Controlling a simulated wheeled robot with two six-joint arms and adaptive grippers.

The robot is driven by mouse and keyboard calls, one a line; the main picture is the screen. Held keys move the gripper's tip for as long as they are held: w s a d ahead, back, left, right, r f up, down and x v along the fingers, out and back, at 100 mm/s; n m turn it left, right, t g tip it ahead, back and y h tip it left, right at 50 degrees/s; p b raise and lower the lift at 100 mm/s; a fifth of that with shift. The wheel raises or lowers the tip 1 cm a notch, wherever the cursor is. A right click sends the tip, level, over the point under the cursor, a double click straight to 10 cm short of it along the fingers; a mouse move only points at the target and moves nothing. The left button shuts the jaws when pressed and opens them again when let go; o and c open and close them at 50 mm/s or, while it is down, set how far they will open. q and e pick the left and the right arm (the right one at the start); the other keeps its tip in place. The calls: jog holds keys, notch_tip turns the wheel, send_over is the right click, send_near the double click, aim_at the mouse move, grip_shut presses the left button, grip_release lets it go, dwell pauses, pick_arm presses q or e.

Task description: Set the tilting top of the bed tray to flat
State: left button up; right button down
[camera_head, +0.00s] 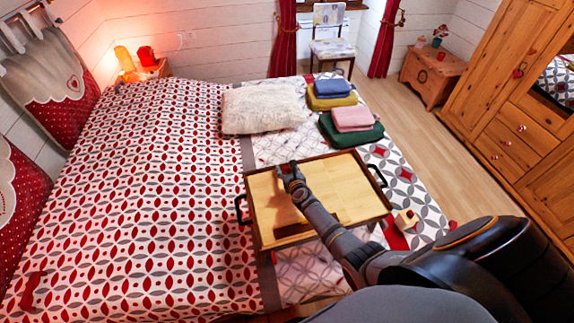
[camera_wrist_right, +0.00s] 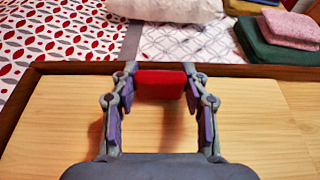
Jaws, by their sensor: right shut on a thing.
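The bed tray (camera_head: 360,207) stands on the bed, with a dark rim and black side handles. Its light wood top (camera_head: 268,200) looks close to level with the rim, but I cannot tell its exact tilt. My right gripper (camera_head: 290,178) reaches over the top toward its far side. In the right wrist view, my right gripper (camera_wrist_right: 160,88) is shut on a red tab (camera_wrist_right: 160,84) near the tray's far rim (camera_wrist_right: 70,68). How the tab joins the top is hidden. My left gripper is not in view.
A fluffy white pillow (camera_head: 262,108) and folded towels, including a green one (camera_head: 350,132) and a yellow one (camera_head: 331,100), lie beyond the tray. A small wooden object (camera_head: 405,219) lies right of it. The patterned bedspread (camera_head: 150,200) on the left is mostly clear.

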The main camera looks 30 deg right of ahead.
jog(key=shift+s+f, duration=0.15)
jog(key=shift+f, duration=0.1)
jog(key=c, duration=1)
grip_release()
jog(key=o, duration=0.4)
jog(key=shift+f, duration=0.1)
jog(key=shift+c, duration=0.2)
